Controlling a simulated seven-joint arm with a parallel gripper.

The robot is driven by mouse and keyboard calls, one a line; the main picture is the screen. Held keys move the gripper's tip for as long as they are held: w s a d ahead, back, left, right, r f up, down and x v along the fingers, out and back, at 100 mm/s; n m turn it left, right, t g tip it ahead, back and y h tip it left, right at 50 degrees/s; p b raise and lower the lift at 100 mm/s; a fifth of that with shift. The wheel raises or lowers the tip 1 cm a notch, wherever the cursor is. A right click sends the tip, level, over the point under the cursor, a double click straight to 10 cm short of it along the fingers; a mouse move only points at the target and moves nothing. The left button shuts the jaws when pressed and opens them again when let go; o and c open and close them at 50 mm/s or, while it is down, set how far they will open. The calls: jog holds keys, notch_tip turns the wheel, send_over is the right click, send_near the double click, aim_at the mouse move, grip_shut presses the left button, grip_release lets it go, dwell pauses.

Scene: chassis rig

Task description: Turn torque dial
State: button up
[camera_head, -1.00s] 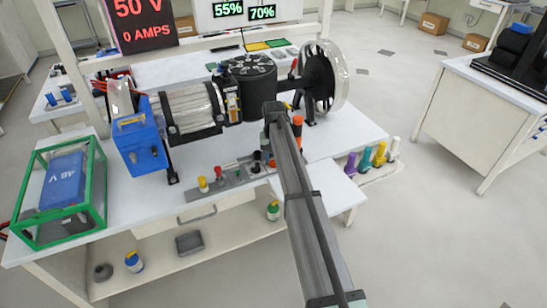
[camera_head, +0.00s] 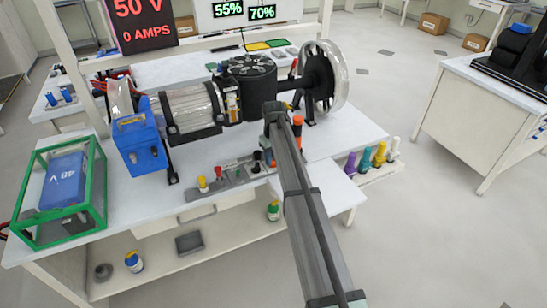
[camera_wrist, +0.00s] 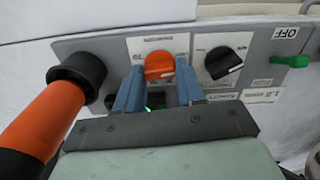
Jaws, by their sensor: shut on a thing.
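An orange dial (camera_wrist: 159,66) sits on a grey control panel (camera_wrist: 120,47) in the wrist view. The two blue fingers of my gripper (camera_wrist: 160,84) are closed on it from both sides. A black dial (camera_wrist: 224,63) with a pale pointer mark stands just to the right, clear of the fingers. The small labels around both dials are too blurred and turned for me to read as torque. In the head view the panel (camera_head: 232,181) lies along the bench's front edge, and my arm hides the dials and the fingertips.
An orange and black lever (camera_wrist: 45,120) rises close on the left in the wrist view. A green switch (camera_wrist: 291,61) is at the right under an OFF label. A motor rig (camera_head: 193,108) and a clear-rimmed wheel (camera_head: 338,80) stand behind the panel. Coloured bottles (camera_head: 379,155) stand to the right.

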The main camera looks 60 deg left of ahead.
jog(key=shift+n, duration=1.5)
jog(key=o, duration=1)
jog(key=shift+o, duration=0.2)
notch_tip(320, 180, up, 14)
jog(key=shift+f, duration=0.1)
